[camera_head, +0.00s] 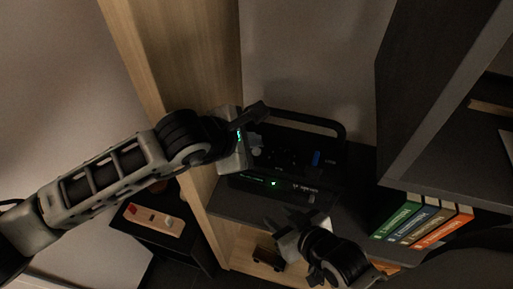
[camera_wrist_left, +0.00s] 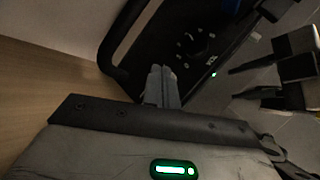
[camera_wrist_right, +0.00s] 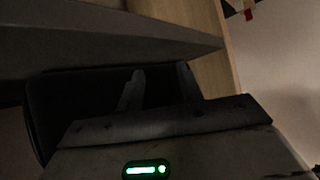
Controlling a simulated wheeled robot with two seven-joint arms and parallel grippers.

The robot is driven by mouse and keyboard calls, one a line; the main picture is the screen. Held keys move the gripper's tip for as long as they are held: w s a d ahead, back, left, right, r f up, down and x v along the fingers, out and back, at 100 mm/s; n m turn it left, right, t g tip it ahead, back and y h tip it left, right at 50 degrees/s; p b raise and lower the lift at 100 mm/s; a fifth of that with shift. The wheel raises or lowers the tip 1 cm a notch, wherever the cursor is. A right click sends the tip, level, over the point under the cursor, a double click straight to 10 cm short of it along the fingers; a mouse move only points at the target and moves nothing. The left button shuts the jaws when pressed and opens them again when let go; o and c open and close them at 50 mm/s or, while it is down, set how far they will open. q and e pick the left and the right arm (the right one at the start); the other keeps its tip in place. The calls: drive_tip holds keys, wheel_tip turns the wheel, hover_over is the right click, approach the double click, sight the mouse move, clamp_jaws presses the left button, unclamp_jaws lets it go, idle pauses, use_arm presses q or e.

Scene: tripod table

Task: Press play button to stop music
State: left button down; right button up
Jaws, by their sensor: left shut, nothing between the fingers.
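A black music player (camera_head: 325,172) with a carrying handle stands on a dark shelf. It has a small green light (camera_head: 273,183) on its front and a blue mark on the right. In the left wrist view the player (camera_wrist_left: 165,45) shows a ring of small pale marks; I cannot tell which control is the play button. My left gripper (camera_head: 260,112) is shut and empty, over the left part of the player, hiding some of it; its fingers (camera_wrist_left: 161,85) appear over the player's edge. My right gripper (camera_head: 299,217) is open and empty, in front of and below the player.
A wooden panel (camera_head: 180,70) rises left of the player. A grey shelf unit (camera_head: 425,120) with several books (camera_head: 420,222) is at the right. A small dark cabinet (camera_head: 165,240) with a wooden block on it is at lower left.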

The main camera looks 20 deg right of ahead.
use_arm(q)
drive_tip(key=shift+f+b, duration=0.35)
drive_tip(key=shift+b, duration=0.15)
use_arm(e)
drive_tip(key=shift+s+d+f, duration=0.1)
drive_tip(key=shift+s+f, duration=0.1)
drive_tip(key=shift+f, duration=0.45)
use_arm(q)
drive_tip(key=shift+f+b, duration=0.15)
drive_tip(key=shift+b, duration=0.15)
use_arm(e)
drive_tip(key=shift+f, duration=0.1)
use_arm(q)
drive_tip(key=shift+f+b, duration=0.4)
drive_tip(key=shift+b, duration=0.2)
use_arm(e)
drive_tip(key=shift+f, duration=0.25)
use_arm(q)
drive_tip(key=shift+r, duration=0.8)
use_arm(e)
drive_tip(key=shift+w+r, duration=0.1)
use_arm(q)
drive_tip(key=shift+r, duration=0.1)
